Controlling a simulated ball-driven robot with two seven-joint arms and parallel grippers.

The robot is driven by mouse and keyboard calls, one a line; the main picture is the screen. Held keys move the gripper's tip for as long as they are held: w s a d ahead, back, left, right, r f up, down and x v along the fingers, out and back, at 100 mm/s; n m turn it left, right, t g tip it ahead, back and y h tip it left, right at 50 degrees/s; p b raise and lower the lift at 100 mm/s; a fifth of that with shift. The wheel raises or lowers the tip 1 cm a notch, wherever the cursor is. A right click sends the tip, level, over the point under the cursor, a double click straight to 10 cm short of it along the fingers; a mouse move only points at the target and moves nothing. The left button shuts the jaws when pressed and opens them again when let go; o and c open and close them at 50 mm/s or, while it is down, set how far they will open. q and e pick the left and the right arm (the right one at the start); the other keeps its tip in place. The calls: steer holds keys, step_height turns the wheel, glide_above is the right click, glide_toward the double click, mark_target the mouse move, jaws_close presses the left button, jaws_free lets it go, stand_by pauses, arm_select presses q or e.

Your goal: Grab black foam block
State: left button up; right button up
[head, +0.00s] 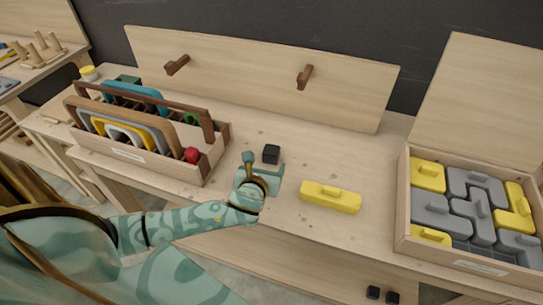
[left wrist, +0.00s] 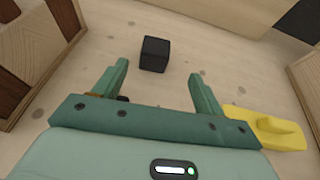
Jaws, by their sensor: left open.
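The black foam block (head: 271,153) is a small dark cube on the light wooden table, left of the yellow piece. My left gripper (head: 262,168) is just in front of it in the head view, at the end of the green patterned arm. In the left wrist view the black block (left wrist: 154,54) stands ahead of the open left gripper (left wrist: 157,82), roughly centred between the two green fingers and beyond their tips. Nothing is between the fingers. My right gripper is in neither view.
A yellow block with a handle (head: 331,196) lies right of my gripper. A wooden rack (head: 170,160) with coloured arches and a red ball (head: 192,155) stands at left. A box of yellow and grey pieces (head: 403,215) is at right. Two dark cubes (head: 373,292) show low down.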

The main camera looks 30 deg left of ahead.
mark_target(272, 150)
arm_select(q)
steer(key=b+x, duration=0.1)
steer(key=x, duration=0.5)
steer(key=shift+f, duration=0.1)
steer(key=x, duration=0.1)
steer(key=b+x, duration=0.1)
steer(key=x, duration=0.1)
steer(key=b+x, duration=0.1)
steer(key=x, duration=0.1)
steer(key=shift+w+a, duration=0.1)
steer(key=shift+a, duration=0.3)
steer(key=shift+c, duration=0.6)
steer(key=c, duration=0.9)
